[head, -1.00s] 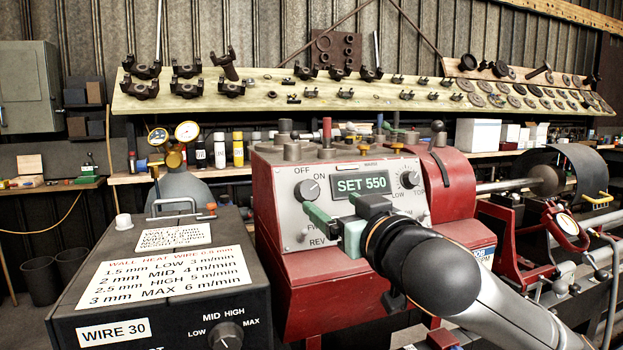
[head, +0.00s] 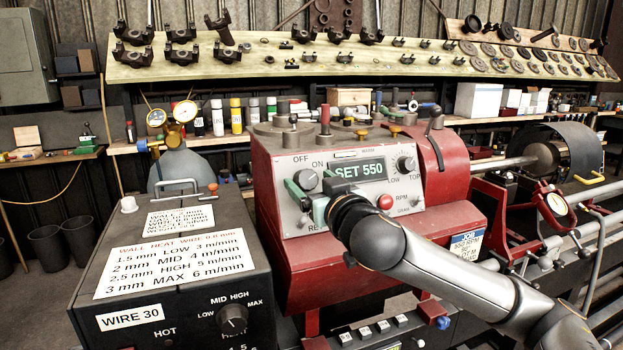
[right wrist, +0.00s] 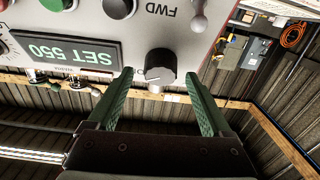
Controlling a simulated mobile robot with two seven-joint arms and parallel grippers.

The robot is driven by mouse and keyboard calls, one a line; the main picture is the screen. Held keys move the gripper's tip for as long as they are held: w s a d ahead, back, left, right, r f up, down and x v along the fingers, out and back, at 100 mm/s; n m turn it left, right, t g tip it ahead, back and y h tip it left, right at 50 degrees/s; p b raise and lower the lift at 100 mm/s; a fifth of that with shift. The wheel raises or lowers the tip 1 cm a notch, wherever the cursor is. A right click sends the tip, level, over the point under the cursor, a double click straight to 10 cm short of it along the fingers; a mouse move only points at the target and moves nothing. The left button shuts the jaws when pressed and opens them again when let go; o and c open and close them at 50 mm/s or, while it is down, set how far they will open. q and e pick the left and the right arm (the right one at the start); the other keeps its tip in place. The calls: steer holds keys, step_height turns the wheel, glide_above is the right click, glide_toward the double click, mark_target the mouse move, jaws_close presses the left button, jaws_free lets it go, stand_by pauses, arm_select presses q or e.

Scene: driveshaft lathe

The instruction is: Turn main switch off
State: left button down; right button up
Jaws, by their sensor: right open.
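The main switch is a black round knob (head: 306,180) between the OFF and ON labels on the lathe's grey control panel (head: 345,208). I cannot make out which label it points to. My right gripper (head: 303,194) is open in front of the panel, just below the knob in the head view. In the right wrist view the knob (right wrist: 160,66) shows upside down between the two green fingertips of the right gripper (right wrist: 158,76), with a gap on each side. How deep the fingers reach around it is unclear. My left gripper is out of view.
The panel also carries a SET 550 display (head: 358,172), a speed knob (head: 406,163) and a red button (head: 385,202). A dark wire heater box (head: 180,290) stands at the left, and a gas cylinder with gauges (head: 190,165) behind it.

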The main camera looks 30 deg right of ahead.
steer(key=shift+w, duration=0.15)
jaws_close()
stand_by(0.7)
